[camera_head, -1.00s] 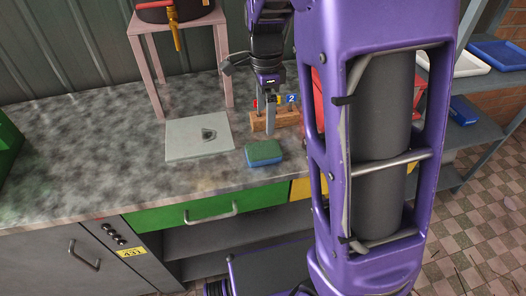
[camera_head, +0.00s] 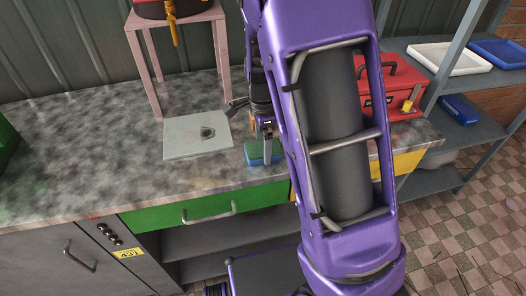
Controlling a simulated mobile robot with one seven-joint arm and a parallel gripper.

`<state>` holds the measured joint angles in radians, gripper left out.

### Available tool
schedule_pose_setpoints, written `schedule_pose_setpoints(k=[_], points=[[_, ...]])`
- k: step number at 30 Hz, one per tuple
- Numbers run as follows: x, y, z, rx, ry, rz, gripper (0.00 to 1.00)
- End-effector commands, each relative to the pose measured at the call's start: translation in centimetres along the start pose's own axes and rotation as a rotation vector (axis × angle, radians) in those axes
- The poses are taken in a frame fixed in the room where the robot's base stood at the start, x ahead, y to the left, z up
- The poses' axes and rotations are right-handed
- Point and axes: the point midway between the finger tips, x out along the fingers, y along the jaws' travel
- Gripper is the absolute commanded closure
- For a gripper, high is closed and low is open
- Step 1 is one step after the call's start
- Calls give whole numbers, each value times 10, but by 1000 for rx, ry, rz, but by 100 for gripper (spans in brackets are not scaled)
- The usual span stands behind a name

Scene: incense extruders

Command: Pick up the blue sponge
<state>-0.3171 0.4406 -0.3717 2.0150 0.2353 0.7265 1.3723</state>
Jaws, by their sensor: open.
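The blue sponge (camera_head: 255,155) has a green top and blue sides. It lies on the grey speckled counter (camera_head: 120,180), near the front edge above the green drawer. My gripper (camera_head: 267,157) is open and points down at the sponge's right part. A finger overlaps the sponge in the picture; I cannot tell whether it touches it. My arm hides the area just right of the sponge.
A light grey plate (camera_head: 190,148) with a small dark item lies left of the sponge. A pink stool (camera_head: 140,70) stands behind it. A red toolbox (camera_head: 385,95) is at the counter's right end. A shelf with trays (camera_head: 450,58) stands beyond.

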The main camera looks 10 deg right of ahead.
Motion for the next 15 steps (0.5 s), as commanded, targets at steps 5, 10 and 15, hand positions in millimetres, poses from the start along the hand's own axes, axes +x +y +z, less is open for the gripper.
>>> schedule_pose_setpoints(k=[5, 10, 15], points=[[0, 0, 0, 0, 0, 0, 5], [-1, 0, 0, 0, 0, 0, 36], [-1, 0, 0, 0, 0, 0, 67]])
